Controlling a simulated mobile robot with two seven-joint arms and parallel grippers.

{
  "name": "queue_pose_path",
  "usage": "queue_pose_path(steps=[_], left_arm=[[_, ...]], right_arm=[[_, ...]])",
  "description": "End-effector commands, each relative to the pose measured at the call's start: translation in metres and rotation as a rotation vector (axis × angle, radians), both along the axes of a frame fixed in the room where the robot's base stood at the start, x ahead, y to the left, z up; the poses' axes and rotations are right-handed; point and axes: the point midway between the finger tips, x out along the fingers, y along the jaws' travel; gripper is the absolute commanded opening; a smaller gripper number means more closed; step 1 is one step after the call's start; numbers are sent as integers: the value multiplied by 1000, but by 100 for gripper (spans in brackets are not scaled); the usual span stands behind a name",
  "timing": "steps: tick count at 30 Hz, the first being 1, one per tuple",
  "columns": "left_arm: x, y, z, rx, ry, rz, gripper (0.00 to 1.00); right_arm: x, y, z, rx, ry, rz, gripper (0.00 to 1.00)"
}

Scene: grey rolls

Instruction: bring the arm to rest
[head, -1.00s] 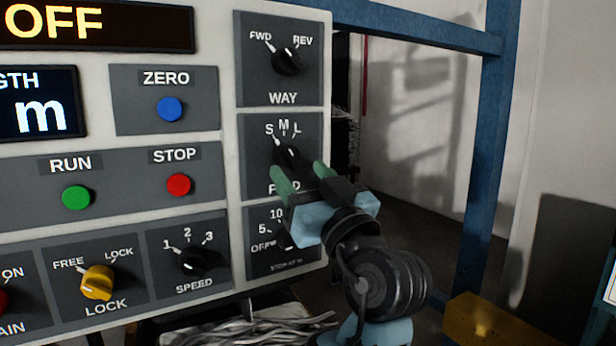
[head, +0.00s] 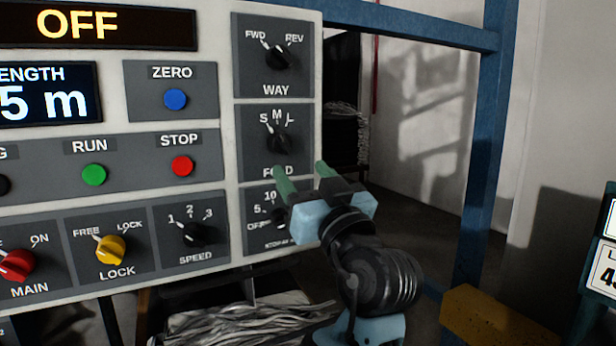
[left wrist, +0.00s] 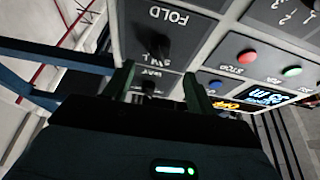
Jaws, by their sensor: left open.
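My left gripper (head: 302,178) is open and empty in the head view, with its two green fingertips apart, in front of the lower right part of the grey control panel (head: 226,50). The black FOLD knob (head: 279,142), marked S, M, L, is just above and left of the fingertips, with a visible gap. In the left wrist view the fingers (left wrist: 158,82) are spread, and the FOLD knob (left wrist: 157,42) shows beyond them, upside down. The stop-at knob below FOLD is partly hidden behind the gripper. My right gripper is not in view.
The panel carries the WAY knob (head: 278,56), SPEED knob (head: 192,233), yellow LOCK knob (head: 110,249) and red STOP button (head: 182,166). A blue frame post (head: 482,160) stands to the right. Grey strips (head: 240,325) lie below the panel. A yellow block (head: 495,318) is at lower right.

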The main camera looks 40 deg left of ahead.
Motion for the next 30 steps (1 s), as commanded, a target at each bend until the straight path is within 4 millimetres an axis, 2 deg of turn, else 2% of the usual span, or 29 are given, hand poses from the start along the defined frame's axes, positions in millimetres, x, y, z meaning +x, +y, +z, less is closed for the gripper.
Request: queue_pose_path(steps=[14, 17, 20, 23, 27, 29, 30], left_arm=[[0, 0, 0, 0, 0, -1, 56], [5, -1, -7, 6, 22, -15, 56], [19, -4, -29, 21, 89, -63, 56], [38, -10, -70, 40, 197, -150, 56], [58, -23, -143, 56, 366, -299, 56], [61, -29, -176, 57, 433, -364, 56], [61, -34, -198, 53, 478, -408, 56]], right_arm=[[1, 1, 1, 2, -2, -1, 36], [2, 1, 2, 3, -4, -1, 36], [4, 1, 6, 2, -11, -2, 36], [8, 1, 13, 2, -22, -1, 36], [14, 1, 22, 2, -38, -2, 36], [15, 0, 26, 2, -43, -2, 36], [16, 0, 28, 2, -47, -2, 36]])
